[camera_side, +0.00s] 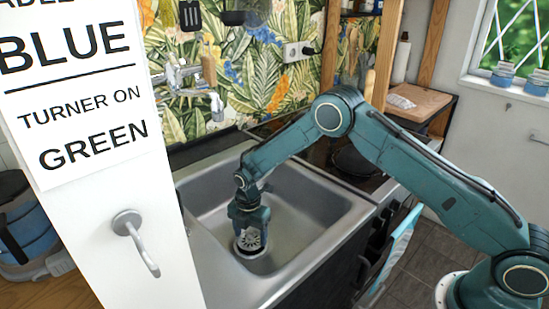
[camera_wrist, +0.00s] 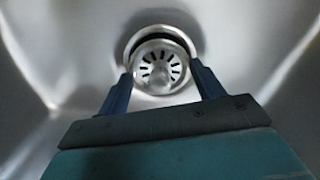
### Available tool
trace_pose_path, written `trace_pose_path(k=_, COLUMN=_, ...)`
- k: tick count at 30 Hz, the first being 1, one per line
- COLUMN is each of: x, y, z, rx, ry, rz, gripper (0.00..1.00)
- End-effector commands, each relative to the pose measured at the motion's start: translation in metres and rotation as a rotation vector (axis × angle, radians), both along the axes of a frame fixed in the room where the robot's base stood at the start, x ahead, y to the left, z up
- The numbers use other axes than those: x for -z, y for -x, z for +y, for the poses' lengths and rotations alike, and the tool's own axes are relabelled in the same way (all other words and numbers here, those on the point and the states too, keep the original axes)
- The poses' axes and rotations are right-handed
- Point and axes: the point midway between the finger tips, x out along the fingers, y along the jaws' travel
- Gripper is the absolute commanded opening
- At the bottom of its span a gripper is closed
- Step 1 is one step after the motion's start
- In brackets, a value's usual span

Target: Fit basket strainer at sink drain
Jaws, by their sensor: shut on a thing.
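The basket strainer (camera_wrist: 160,70) is a round metal disc with dark radial slots. My gripper (camera_wrist: 160,82) is shut on it, with one blue finger on each side of its rim in the wrist view. The drain (camera_wrist: 162,38) shows as a metal ring with a dark opening just beyond the strainer, which overlaps and partly hides it. In the side view the gripper (camera_side: 249,226) points down into the sink (camera_side: 300,212), with the strainer (camera_side: 250,239) at its tip, at or just above the drain. I cannot tell whether the strainer touches the drain ring.
The sink walls surround the gripper, with bare basin floor to the right. A faucet (camera_side: 213,104) stands behind the sink. A white panel with printed text (camera_side: 85,100) and a hook (camera_side: 135,240) stands at the left. A dark cooktop (camera_side: 330,150) lies behind right.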

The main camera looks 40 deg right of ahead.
Motion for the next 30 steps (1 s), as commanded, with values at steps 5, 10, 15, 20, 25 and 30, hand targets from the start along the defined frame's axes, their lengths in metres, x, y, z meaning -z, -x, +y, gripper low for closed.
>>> trace_pose_path(k=5, x=0.0, y=0.0, z=0.0, rx=0.0, ry=0.0, rz=0.0, gripper=0.4)
trace_pose_path(k=10, x=0.0, y=0.0, z=0.0, rx=0.0, ry=0.0, rz=0.0, gripper=0.4)
trace_pose_path(k=15, x=0.002, y=0.0, z=0.0, rx=0.0, ry=0.0, rz=0.0, gripper=0.4)
trace_pose_path(k=20, x=0.005, y=0.0, z=0.0, rx=0.0, ry=0.0, rz=-0.001, gripper=0.4)
trace_pose_path(k=25, x=0.008, y=0.0, z=0.0, rx=0.0, ry=0.0, rz=-0.001, gripper=0.4)
trace_pose_path(k=30, x=0.011, y=0.0, z=0.0, rx=0.0, ry=0.0, rz=-0.001, gripper=0.4)
